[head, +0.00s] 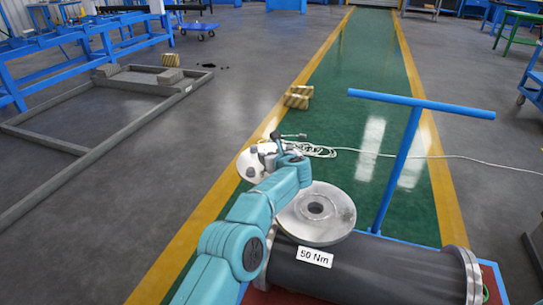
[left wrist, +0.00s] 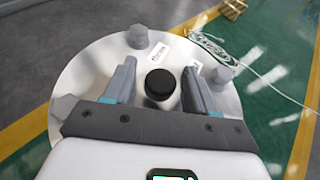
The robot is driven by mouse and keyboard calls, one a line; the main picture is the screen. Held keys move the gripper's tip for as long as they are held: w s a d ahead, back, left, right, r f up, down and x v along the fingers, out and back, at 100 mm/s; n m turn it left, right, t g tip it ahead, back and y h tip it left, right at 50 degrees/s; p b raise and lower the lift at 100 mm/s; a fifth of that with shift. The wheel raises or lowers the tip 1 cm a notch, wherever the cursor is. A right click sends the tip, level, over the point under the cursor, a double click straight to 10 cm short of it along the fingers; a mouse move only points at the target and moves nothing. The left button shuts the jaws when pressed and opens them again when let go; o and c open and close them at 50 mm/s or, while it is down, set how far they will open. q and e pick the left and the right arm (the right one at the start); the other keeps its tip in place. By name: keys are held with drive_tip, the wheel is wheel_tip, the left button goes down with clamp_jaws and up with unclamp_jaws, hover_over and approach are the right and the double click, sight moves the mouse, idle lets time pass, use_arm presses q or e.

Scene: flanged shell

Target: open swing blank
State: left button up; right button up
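The swing blank appears as a pale round disc (head: 250,168) beyond the dark shell (head: 375,268) in the head view. In the left wrist view the disc (left wrist: 85,75) fills the middle, with several grey bolt heads around its rim and a black-capped knob (left wrist: 160,85) at its centre. My left gripper (left wrist: 158,82) is over the disc, its two fingers on either side of the knob, apart, with a narrow gap showing. In the head view my left gripper (head: 283,152) partly covers the disc. My right gripper is not in view.
A round flange (head: 335,222) with a central hole sits above the shell, which bears a "50 Nm" label (head: 315,256). A blue T-shaped bar (head: 402,165) rises to the right. A white cable (head: 345,150) and striped blocks (head: 298,97) lie on the floor beyond.

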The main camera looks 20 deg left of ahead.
use_arm(q)
drive_tip(key=shift+d, duration=0.1)
drive_tip(key=v, duration=1.6)
drive_tip(key=shift+r+p, duration=0.15)
drive_tip(key=shift+p, duration=0.15)
drive_tip(key=shift+s, duration=0.15)
